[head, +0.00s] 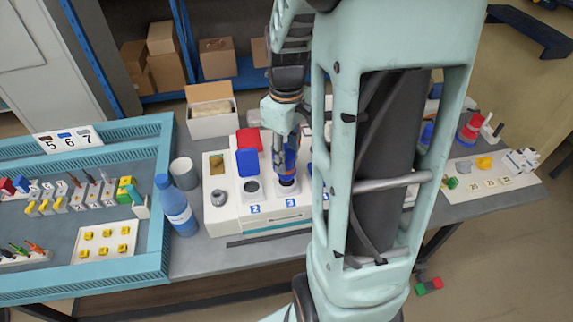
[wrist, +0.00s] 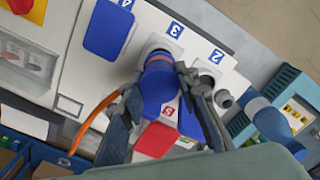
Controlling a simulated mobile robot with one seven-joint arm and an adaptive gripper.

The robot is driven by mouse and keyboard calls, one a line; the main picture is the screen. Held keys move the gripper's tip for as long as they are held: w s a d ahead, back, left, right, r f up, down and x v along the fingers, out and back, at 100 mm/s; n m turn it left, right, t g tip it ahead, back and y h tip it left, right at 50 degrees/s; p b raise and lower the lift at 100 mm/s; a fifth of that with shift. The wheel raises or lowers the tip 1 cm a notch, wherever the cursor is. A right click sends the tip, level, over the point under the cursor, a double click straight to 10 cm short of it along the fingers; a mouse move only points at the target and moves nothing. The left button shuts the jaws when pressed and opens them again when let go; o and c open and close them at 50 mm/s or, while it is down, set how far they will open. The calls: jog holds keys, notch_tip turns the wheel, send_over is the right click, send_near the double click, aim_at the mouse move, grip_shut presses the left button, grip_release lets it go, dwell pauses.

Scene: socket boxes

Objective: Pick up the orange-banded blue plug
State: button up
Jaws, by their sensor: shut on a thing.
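The blue plug with an orange band (wrist: 158,84) is between my fingers in the wrist view, its front end at the round socket marked 3 (wrist: 160,47). I cannot tell how deep it sits. An orange cable (wrist: 98,118) runs off to the lower left. My gripper (wrist: 160,88) is shut on the plug body, one finger on each side. In the head view the plug (head: 288,163) stands roughly upright over the socket on the white box (head: 270,209), below my gripper (head: 285,145), partly hidden by it.
Socket 2 (wrist: 207,79) is beside it, with a grey round part (wrist: 224,99) near. Blue lids and a red lid (wrist: 155,139) stand around. A blue bottle (head: 177,208) and grey cup (head: 184,173) stand left of the box. My arm hides the box's right part.

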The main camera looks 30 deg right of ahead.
jog(key=w+d+r+b, duration=0.1)
jog(key=w+d+r, duration=0.3)
jog(key=d+r, duration=0.6)
jog(key=d, duration=0.3)
jog(key=shift+w+d, duration=0.15)
